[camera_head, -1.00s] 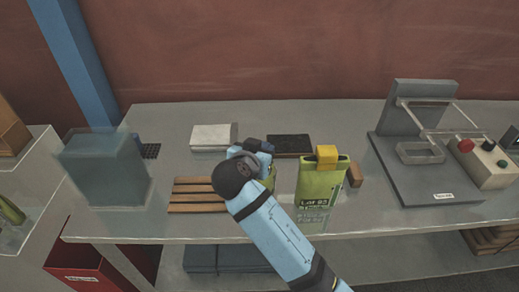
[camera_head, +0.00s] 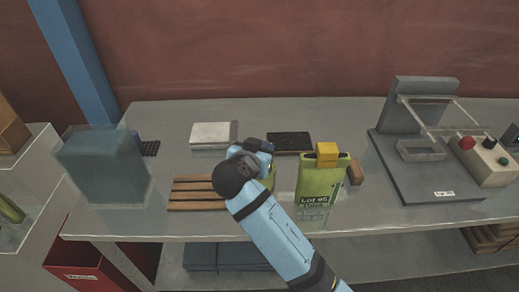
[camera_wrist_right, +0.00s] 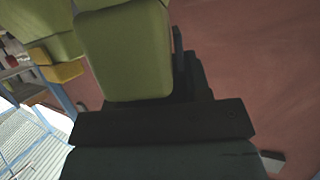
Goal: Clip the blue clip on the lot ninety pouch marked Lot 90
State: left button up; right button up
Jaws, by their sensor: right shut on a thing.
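My right gripper (camera_head: 258,150) is at the top of a green pouch (camera_head: 269,178), mostly hidden behind my wrist. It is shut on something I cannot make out. In the right wrist view a large green surface (camera_wrist_right: 124,52) lies right against the dark gripper body. I cannot clearly pick out a blue clip. A second green pouch (camera_head: 318,185) stands upright to the right with a yellow clip (camera_head: 327,154) on its top. Its label seems to read Lot 85. The hidden pouch's label does not show. My left gripper is not in view.
A wooden slatted rack (camera_head: 195,205) lies left of my gripper. A white pad (camera_head: 213,134) and a black pad (camera_head: 291,142) lie behind. A small brown block (camera_head: 356,173) is beside the yellow-clipped pouch. A grey press (camera_head: 430,180) stands right, a translucent bin (camera_head: 105,170) left.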

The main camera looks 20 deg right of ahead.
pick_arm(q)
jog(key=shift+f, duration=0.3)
pick_arm(e)
jog(key=shift+f, duration=0.35)
jog(key=o, duration=1)
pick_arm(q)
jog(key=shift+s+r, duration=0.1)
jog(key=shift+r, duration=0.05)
